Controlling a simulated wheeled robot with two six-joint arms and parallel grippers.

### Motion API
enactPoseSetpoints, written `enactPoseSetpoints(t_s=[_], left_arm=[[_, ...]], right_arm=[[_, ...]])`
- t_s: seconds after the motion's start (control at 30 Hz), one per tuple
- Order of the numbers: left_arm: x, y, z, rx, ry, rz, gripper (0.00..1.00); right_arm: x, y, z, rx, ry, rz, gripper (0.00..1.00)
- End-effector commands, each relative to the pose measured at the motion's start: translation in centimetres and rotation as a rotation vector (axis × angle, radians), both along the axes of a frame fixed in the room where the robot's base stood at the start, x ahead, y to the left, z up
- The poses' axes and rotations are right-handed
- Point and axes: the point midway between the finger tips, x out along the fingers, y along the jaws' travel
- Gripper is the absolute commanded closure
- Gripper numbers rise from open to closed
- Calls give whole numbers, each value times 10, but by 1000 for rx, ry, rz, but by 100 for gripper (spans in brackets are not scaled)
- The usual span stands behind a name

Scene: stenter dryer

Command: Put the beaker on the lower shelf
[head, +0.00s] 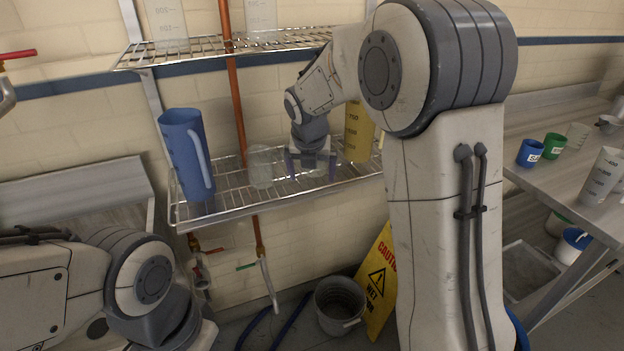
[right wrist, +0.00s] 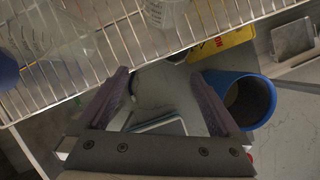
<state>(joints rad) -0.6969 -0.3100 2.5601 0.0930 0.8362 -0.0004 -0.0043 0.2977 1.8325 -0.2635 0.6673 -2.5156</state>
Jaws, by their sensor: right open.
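A clear beaker (head: 260,167) stands upright on the wire lower shelf (head: 237,208). A second clear vessel shows partly behind my right gripper (head: 312,168), and I cannot tell its full shape. My right gripper is open above the shelf, right of the first beaker, fingers pointing down in the head view. In the right wrist view, the gap between the fingers (right wrist: 160,75) is empty. A clear graduated vessel (right wrist: 165,12) stands on the wires beyond the fingertips, apart from them. A larger clear vessel (right wrist: 45,35) is at the left. My left gripper is out of view.
A blue pitcher (head: 187,155) stands at the shelf's left, and a yellow jug (head: 358,132) at its right. An upper wire shelf (head: 200,51) holds clear vessels. Below are a grey bucket (head: 340,306) and a caution sign (head: 380,285). A table (head: 560,185) with cups is right.

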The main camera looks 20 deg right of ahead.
Motion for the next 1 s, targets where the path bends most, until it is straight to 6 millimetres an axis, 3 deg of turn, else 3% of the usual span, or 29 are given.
enactPoseSetpoints(t_s=[0.27, 0.37, 0.47, 0.7, 0.83, 1.0], left_arm=[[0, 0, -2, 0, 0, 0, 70], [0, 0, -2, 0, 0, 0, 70], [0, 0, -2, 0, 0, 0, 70], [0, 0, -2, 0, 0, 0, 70], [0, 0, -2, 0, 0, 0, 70], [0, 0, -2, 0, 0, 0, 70]], right_arm=[[-9, 6, 1, 6, -1, -8, 0], [-19, 21, 1, 49, -4, -75, 0], [-43, 51, 2, 142, -6, -230, 0], [-140, 129, -2, 405, 46, -816, 0], [-199, 156, -8, 497, 90, -1163, 0], [-272, 172, -17, 544, 137, -1600, 0]])
